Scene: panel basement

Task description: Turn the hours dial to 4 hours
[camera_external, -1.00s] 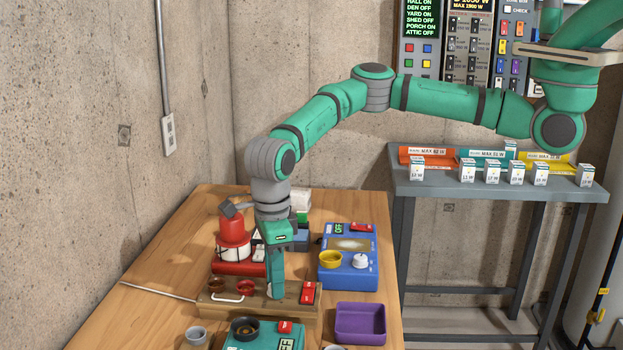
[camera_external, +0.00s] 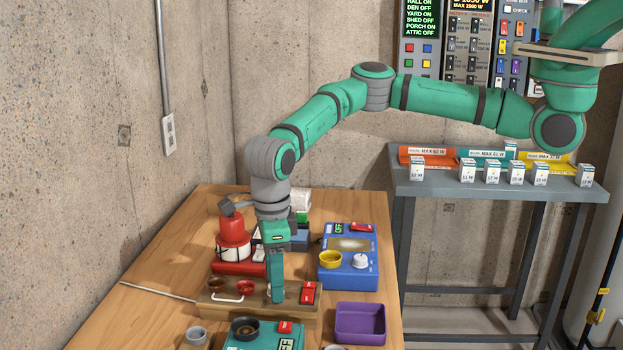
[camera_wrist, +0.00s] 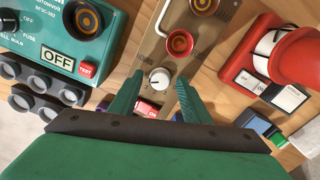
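The hours dial (camera_wrist: 160,78) is a small white knob on a tan wooden panel (camera_wrist: 150,45). In the wrist view it shows between my two fingertips, with a gap on each side. My gripper (camera_wrist: 159,82) is open around or just above the dial; the exact height is unclear. In the external view my gripper (camera_external: 277,298) points straight down at the panel's front and hides the dial. A red rocker switch (camera_external: 308,292) sits on the panel right of the fingers.
Close by are a teal tester box (camera_external: 262,340), a purple tray (camera_external: 360,322), a blue device (camera_external: 348,265) and a red lamp (camera_external: 233,235). Two red-brown sockets (camera_wrist: 180,43) sit on the same panel. Bare wooden table (camera_external: 150,270) lies to the left.

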